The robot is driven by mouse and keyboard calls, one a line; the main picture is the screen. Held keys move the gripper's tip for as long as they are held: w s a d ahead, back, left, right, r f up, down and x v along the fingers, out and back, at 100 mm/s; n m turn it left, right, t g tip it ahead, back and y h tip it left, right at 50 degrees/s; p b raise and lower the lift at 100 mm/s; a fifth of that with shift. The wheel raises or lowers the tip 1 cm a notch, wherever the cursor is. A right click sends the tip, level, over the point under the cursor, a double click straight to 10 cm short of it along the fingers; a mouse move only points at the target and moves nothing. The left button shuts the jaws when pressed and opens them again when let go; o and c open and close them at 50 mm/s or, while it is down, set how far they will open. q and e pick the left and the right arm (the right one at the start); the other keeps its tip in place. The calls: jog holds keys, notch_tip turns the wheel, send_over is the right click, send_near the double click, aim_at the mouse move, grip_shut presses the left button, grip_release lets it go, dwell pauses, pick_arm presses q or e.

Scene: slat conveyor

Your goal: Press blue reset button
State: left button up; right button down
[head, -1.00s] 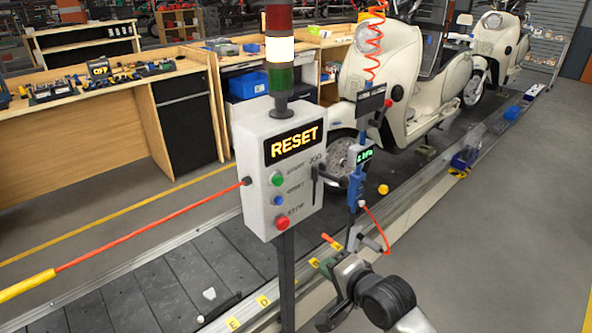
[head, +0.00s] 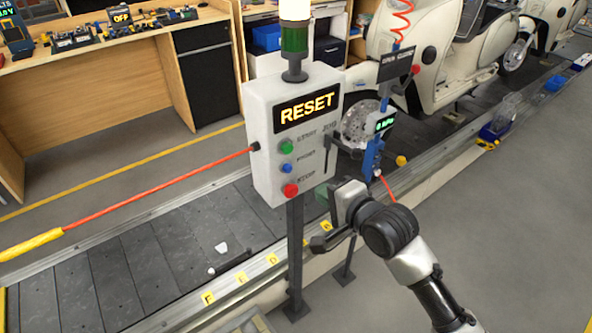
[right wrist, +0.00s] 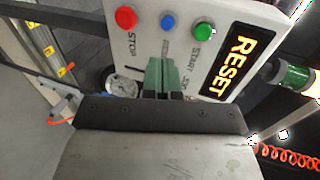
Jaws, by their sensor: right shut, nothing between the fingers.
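The blue reset button (head: 286,168) is on the front of a white control box (head: 262,145), between a green START button (head: 287,146) above and a red STOP button (head: 290,190) below. The box's display reads RESET. In the head view my right gripper (head: 326,200) is just right of and below the box's buttons. In the right wrist view its green fingers (right wrist: 161,70) are together and empty, pointing at the box. There the blue button (right wrist: 167,24) shows beyond the fingertips, with no contact visible. My left gripper is not in view.
The box stands on a dark post (head: 296,250) beside the slat conveyor (head: 150,280). A blue tool (head: 372,155) hangs to its right, before a cream scooter (head: 425,60). An orange-red cord (head: 165,187) runs from the box's left side. Grey floor (head: 500,250) at right is clear.

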aim_at(289, 169)
jog(key=x, duration=0.3)
jog(key=p+x, duration=0.1)
jog(key=x, duration=0.2)
jog(key=r+p+x, duration=0.1)
jog(key=x, duration=0.2)
jog(key=shift+w+a+f, duration=0.1)
jog(key=shift+w, duration=0.05)
jog(key=shift+w+a+f, duration=0.1)
jog(key=shift+w+a, duration=0.35)
jog(key=shift+w, duration=0.1)
